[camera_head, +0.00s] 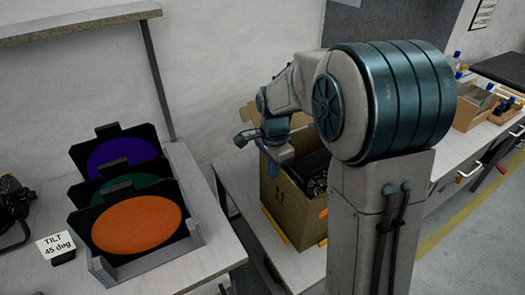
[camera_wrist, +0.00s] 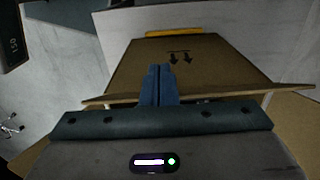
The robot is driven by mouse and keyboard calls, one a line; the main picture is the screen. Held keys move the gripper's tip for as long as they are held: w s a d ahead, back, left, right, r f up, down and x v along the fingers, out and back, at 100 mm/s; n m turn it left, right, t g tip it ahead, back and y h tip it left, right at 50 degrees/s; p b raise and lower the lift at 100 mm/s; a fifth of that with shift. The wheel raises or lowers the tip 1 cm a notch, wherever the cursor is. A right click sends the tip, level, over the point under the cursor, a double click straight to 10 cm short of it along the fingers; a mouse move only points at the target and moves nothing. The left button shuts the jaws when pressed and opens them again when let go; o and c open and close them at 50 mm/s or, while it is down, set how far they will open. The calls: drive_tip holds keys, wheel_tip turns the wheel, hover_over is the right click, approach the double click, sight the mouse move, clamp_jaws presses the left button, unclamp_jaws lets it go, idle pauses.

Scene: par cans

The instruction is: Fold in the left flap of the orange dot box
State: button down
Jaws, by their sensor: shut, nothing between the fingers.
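The cardboard box (camera_head: 292,212) stands open on the bench to the right of centre, with an orange dot (camera_head: 323,213) on its near side. Dark items (camera_head: 314,172) show inside. A raised cardboard flap (camera_head: 252,110) shows at its far side, partly behind my arm. I cannot clearly make out the left flap. My gripper (camera_head: 272,170) is at the box's upper left edge. In the wrist view my gripper (camera_wrist: 158,68) is shut and empty, in front of the arrow-marked cardboard wall (camera_wrist: 205,65). A thin cardboard edge (camera_wrist: 275,89) crosses beside the fingers; contact is unclear.
Left of the box, a grey rack (camera_head: 185,256) holds orange, green and purple discs in black frames, beside a "TILT 45 deg" card (camera_head: 55,244). A gap separates the two benches. Yellow strips (camera_head: 274,226) lie by the box's base. Small trays (camera_head: 470,108) stand farther right.

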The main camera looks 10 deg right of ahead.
drive_tip(key=shift+w+d, duration=0.35)
drive_tip(key=shift+d, duration=0.45)
drive_tip(key=shift+w+d, duration=0.3)
drive_tip(key=shift+d, duration=0.45)
drive_tip(key=shift+w+d, duration=0.35)
drive_tip(key=shift+d, duration=0.45)
drive_tip(key=shift+s+a+r+p, duration=0.3)
drive_tip(key=shift+a+r+p, duration=0.4)
drive_tip(key=shift+a+r, duration=0.1)
drive_tip(key=shift+s+a+r+p, duration=0.3)
drive_tip(key=shift+a+r+p, duration=0.35)
drive_tip(key=shift+r+p, duration=0.1)
wheel_tip(320, 180, up, 9)
drive_tip(key=p, duration=0.6)
drive_tip(key=shift+p, duration=0.35)
drive_tip(key=s+d+r+n+t, duration=0.1)
drive_tip(key=s+r+n, duration=0.1)
drive_tip(key=s+n, duration=0.4)
drive_tip(key=s+d+r+n+t, duration=0.2)
drive_tip(key=s+n, duration=0.5)
drive_tip(key=s, duration=0.7)
drive_tip(key=shift+s+d+r+n+t, duration=0.15)
drive_tip(key=shift+s+r+n+t, duration=0.2)
drive_tip(key=shift+r, duration=0.2)
